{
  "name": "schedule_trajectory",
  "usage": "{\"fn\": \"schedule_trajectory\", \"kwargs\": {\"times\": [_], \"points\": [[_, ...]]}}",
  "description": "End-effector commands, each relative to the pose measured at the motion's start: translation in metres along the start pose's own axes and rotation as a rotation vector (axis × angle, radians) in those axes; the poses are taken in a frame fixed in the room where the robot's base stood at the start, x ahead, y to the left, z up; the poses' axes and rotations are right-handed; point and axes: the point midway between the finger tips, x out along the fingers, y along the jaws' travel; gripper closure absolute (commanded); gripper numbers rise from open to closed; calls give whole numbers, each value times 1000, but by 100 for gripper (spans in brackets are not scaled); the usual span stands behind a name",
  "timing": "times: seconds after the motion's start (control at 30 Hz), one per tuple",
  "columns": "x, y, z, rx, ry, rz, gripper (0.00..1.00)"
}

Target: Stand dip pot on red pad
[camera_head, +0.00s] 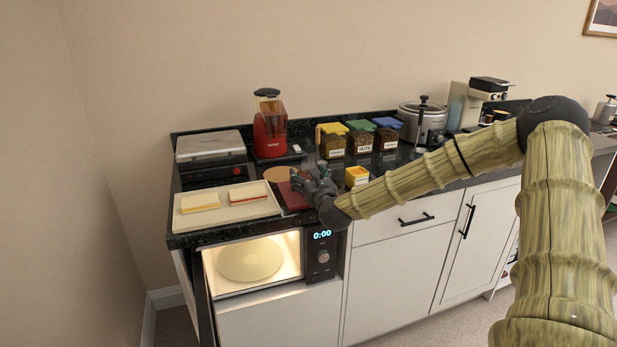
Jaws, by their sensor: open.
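A small yellow pot (356,177), which looks like the dip pot, stands upright on the dark counter just right of my gripper. The red pad (293,198) lies flat near the counter's front edge, left of the pot. My gripper (304,175) is open over the right part of the pad, and its fingers point away toward the back of the counter. I see nothing held between the fingers. The gripper hides part of the pad, and its height above the pad is hard to tell.
A cream tray (228,213) with two food pieces lies left of the pad. Behind are a round tan board (279,174), a red blender (270,133), lidded jars (359,142) and a cooker (423,123). Below, a lit microwave (250,262) stands open.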

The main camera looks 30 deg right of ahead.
Motion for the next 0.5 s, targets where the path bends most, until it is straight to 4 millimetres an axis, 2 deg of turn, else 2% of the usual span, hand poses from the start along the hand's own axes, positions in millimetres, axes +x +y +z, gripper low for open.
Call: {"fn": "schedule_trajectory", "kwargs": {"times": [0.17, 0.5], "points": [[-8, 0, 2, 3, 0, 0, 23], [-56, 0, 2, 4, 0, -1, 23]]}}
